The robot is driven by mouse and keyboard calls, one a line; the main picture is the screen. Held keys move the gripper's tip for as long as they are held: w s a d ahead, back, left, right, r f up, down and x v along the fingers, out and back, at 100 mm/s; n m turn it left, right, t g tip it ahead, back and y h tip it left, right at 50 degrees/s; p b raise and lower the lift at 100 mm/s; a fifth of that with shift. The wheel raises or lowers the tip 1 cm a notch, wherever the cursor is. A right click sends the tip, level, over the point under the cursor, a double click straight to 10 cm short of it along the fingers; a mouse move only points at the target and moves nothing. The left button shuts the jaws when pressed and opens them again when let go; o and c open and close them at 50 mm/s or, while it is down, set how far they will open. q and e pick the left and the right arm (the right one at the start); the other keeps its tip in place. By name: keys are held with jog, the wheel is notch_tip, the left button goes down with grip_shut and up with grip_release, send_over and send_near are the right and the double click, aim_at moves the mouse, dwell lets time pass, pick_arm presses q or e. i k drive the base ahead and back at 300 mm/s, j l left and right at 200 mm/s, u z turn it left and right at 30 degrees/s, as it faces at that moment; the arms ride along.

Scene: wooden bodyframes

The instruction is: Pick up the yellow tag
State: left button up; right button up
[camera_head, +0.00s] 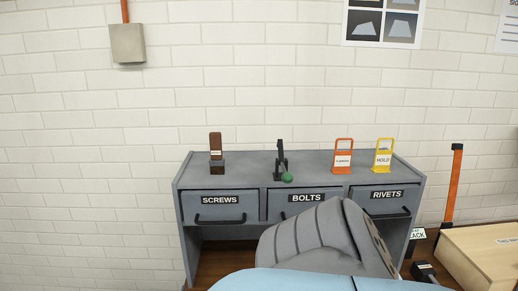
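The yellow tag (383,157) stands upright on top of the grey cabinet (245,163), near its right end. It is a frame with an open loop at the top and a white label that reads HOLD. An orange tag (343,157) of the same shape stands just to its left, apart from it. No gripper fingers show in the head view, so I cannot see where either gripper is relative to the yellow tag.
A brown block on a dark base (216,153) and a black lever with a green ball (282,161) stand on the cabinet. Drawers read SCREWS, BOLTS and RIVETS. A large grey ribbed form (318,240) hides part of the front. A pale wooden box (490,257) sits lower right.

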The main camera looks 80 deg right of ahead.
aim_at(383, 158)
jog(key=z, duration=3.4)
jog(key=i+l, duration=0.1)
jog(key=l, duration=0.35)
jog(key=i+l+u, duration=0.15)
jog(key=l, duration=0.15)
jog(key=l+u, duration=0.15)
jog(key=l, duration=0.2)
jog(key=i+l+u, duration=0.1)
jog(key=l, duration=0.25)
jog(key=i+j, duration=0.05)
